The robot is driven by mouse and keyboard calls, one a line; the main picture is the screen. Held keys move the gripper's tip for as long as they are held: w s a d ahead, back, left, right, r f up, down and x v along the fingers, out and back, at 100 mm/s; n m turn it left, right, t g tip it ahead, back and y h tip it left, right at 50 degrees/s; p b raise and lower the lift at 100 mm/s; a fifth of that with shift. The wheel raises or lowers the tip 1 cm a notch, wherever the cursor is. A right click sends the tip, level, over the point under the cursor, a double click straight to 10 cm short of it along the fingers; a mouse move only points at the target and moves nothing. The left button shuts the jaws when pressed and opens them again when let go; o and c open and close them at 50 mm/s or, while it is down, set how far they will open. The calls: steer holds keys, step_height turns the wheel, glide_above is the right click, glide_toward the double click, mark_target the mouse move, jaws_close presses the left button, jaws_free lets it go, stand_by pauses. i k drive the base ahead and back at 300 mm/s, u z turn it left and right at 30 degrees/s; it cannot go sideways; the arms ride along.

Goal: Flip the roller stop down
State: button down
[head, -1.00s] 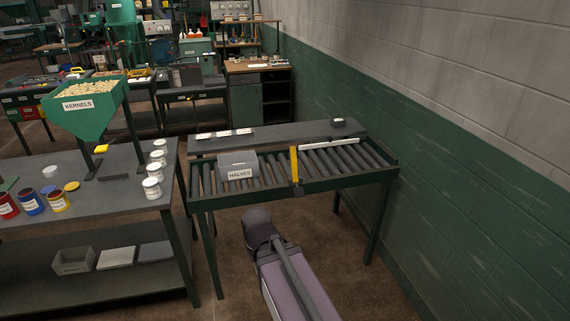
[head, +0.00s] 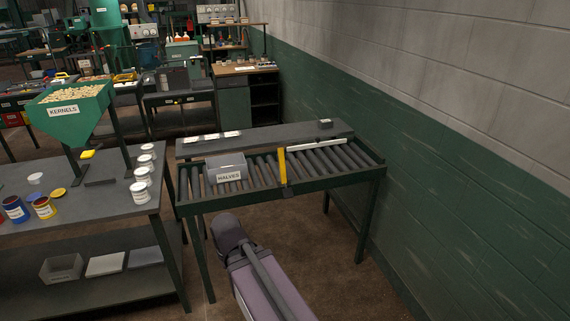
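The roller stop is a yellow bar (head: 282,166) at the front rail of the roller conveyor (head: 330,185). A dark bracket sits at its lower end, on the rail. The bar appears to stand up from the bracket, though its exact tilt is hard to tell from this view. A clear bin labelled HALVES (head: 228,170) sits on the rollers left of the stop. Part of my arm shows at the bottom centre, in front of the conveyor. My gripper cannot be made out.
A grey shelf (head: 270,138) runs along the conveyor's back. A green wall (head: 450,210) stands close on the right. A workbench (head: 100,215) with white jars and paint cans is at the left. Bare brown floor lies in front of and under the conveyor.

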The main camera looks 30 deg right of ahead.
mark_target(287, 192)
steer(key=z, duration=0.05)
steer(key=i, duration=1)
steer(key=u, duration=0.05)
